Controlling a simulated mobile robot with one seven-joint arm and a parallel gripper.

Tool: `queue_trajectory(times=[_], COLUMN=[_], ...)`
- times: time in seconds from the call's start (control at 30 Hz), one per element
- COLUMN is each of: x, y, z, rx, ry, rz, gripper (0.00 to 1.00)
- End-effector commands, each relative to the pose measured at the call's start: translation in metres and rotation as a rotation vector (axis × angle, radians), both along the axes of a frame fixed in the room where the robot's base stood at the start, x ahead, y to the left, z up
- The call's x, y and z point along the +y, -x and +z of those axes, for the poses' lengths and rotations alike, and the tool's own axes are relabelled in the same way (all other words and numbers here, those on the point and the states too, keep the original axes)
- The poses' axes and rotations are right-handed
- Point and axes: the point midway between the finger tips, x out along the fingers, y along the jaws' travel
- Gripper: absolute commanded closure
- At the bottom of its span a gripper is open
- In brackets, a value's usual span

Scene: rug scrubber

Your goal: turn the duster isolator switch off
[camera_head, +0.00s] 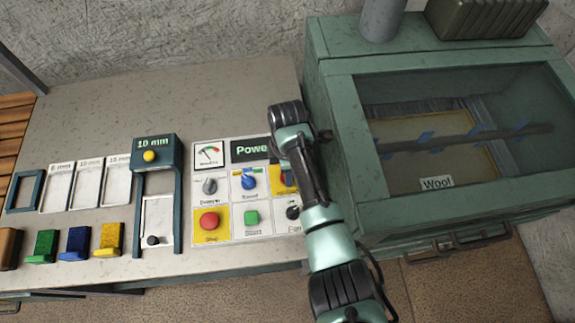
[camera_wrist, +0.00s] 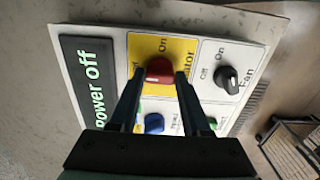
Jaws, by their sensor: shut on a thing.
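The isolator switch is a red knob (camera_wrist: 159,70) on a yellow plate (camera_wrist: 177,49) in the wrist view. The plate has "On" printed above the knob and a partly hidden label to its left. My gripper (camera_wrist: 159,77) is shut on the knob, one finger on each side. The knob's exact pointing direction is hard to tell. The display (camera_wrist: 88,90) beside it reads "Power off" in green letters. In the head view my arm covers most of the yellow plate (camera_head: 289,188) and hides the knob and fingertips.
A black fan knob (camera_wrist: 228,77) and a blue knob (camera_wrist: 154,123) sit close to my fingers. A red stop button (camera_head: 209,221) and green button (camera_head: 251,218) share the panel. The green machine housing (camera_head: 345,150) stands right beside my arm. Coloured blocks line the bench's left front.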

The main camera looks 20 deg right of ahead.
Motion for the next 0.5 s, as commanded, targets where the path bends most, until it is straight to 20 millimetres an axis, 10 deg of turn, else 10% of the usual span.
queue_trajectory(times=[0.43, 0.47, 0.5], x=[0.0014, 0.0014, 0.0013], y=[-0.002, -0.002, -0.0018], z=[0.0017, 0.0017, 0.0017], rx=[-0.004, -0.004, -0.004], ry=[-0.001, -0.001, -0.001], rz=[0.017, 0.017, 0.016], gripper=[1.0, 0.47, 0.4])
